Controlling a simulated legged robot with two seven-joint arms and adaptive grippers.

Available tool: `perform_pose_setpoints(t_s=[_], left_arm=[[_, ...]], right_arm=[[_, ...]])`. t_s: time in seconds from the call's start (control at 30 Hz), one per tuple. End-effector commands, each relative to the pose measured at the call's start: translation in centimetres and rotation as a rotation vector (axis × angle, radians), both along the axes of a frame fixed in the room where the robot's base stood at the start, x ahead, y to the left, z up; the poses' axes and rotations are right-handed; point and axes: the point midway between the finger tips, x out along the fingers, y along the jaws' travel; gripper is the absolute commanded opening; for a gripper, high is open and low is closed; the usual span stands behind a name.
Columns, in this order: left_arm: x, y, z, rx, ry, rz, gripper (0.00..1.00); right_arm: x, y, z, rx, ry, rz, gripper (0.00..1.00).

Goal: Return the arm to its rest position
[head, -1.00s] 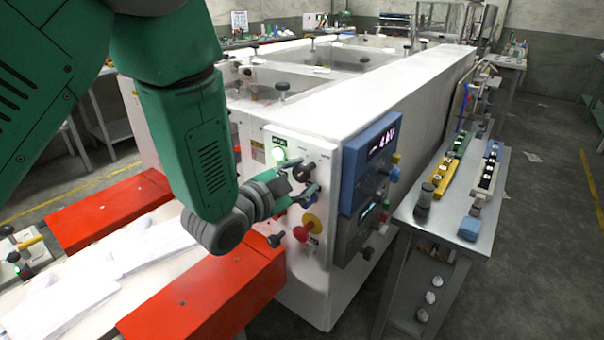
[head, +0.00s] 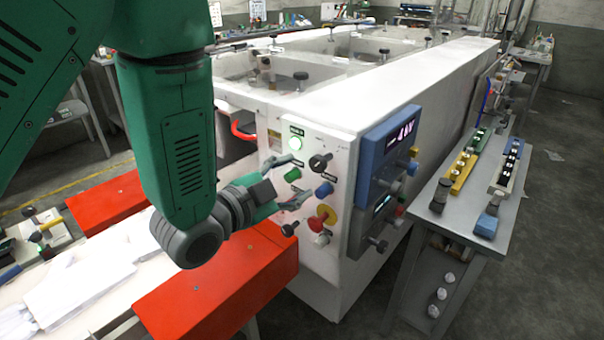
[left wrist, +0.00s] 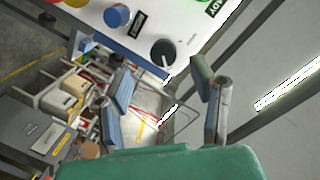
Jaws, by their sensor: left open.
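My left arm comes in from the left in the head view, and its green gripper (head: 291,182) is open in front of the white machine's control panel (head: 305,228). The fingers point right, toward the panel, and hold nothing. In the left wrist view the two fingers (left wrist: 163,105) are spread apart with an empty gap between them. The panel's blue knob (left wrist: 117,16) and black knob (left wrist: 164,53) lie beyond the fingertips there. My right gripper is not in view.
Red guard blocks (head: 225,290) flank the white conveyor with flat white gloves (head: 80,290) at the lower left. A blue display box (head: 388,165) juts from the machine. A grey side table (head: 470,225) stands right, with open floor beyond.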

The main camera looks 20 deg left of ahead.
Motion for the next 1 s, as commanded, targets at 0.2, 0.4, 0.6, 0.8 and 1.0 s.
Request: perform_pose_setpoints(t_s=[0.2,0.4,0.6,0.8,1.0], left_arm=[[0.0,0.0,0.0,0.0,0.0,0.0,0.51],[0.0,0.0,-0.1,-0.001,0.003,0.0,0.51],[-1.0,1.0,-5.5,-0.043,0.155,0.052,0.51],[-5.0,3.3,-16.4,-0.133,0.488,0.197,0.51],[-11.7,5.6,-26.3,-0.218,0.823,0.386,0.51]], right_arm=[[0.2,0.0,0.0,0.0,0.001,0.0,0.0],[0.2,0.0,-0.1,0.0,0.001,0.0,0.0],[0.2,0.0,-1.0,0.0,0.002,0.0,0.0],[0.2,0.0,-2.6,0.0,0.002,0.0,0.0],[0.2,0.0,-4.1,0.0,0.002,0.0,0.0]])
